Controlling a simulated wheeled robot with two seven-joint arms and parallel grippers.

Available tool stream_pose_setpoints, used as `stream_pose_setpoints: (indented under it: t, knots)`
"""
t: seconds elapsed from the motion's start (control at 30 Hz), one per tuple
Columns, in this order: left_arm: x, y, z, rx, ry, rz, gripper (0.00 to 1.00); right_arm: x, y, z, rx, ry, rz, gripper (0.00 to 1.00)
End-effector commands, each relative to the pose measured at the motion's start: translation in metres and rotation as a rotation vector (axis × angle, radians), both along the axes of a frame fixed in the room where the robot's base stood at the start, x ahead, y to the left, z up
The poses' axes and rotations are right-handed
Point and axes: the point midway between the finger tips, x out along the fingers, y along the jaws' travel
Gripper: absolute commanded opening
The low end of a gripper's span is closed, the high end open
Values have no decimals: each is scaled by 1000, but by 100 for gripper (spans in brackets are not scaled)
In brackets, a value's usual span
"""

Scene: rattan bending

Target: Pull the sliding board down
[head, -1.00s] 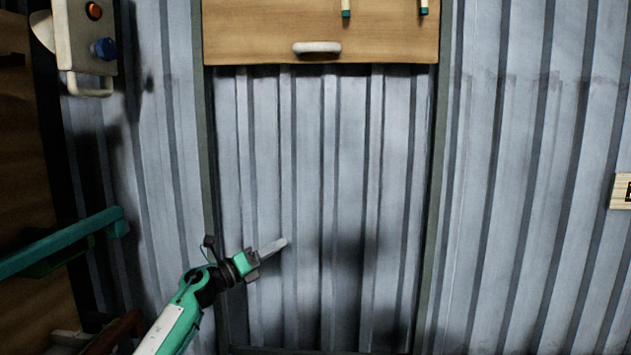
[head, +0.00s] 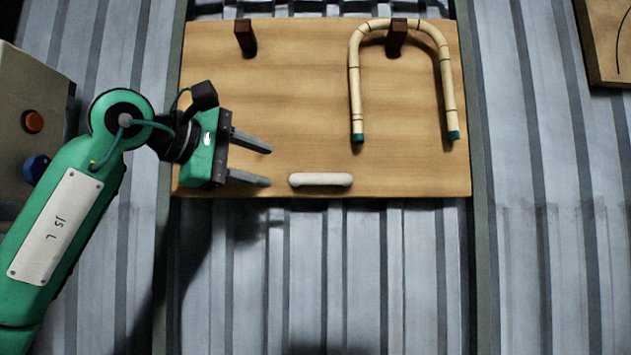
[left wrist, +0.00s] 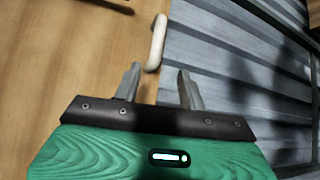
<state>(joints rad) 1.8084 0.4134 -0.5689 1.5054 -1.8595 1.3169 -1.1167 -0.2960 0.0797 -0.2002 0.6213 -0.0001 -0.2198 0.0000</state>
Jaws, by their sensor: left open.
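The sliding board (head: 290,110) is a wooden panel on the corrugated metal wall, in the upper middle of the head view. A white handle (head: 320,180) is fixed near its lower edge. My left gripper (head: 268,166) is open and empty, just left of the handle in the head view. In the left wrist view the handle (left wrist: 157,42) lies beyond the two parted fingers (left wrist: 160,78), and I see no contact. My right gripper does not show.
A bent rattan piece (head: 355,90) hangs on a dark peg (head: 397,38) on the board; another peg (head: 245,38) is bare. A control box (head: 30,120) with orange and blue buttons is at the left. Below the board the wall is clear.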

Motion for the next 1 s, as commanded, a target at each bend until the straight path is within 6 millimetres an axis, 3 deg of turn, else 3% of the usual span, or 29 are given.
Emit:
stream_pose_setpoints:
  t: [0.23, 0.7, 1.0]
  knots:
    - [11, -15, 3, 15, -12, 6, 41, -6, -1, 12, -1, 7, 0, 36]
    - [76, -81, -10, 11, -10, 5, 41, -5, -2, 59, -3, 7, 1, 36]
    - [92, -97, -16, 12, -13, 7, 41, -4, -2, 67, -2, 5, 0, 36]
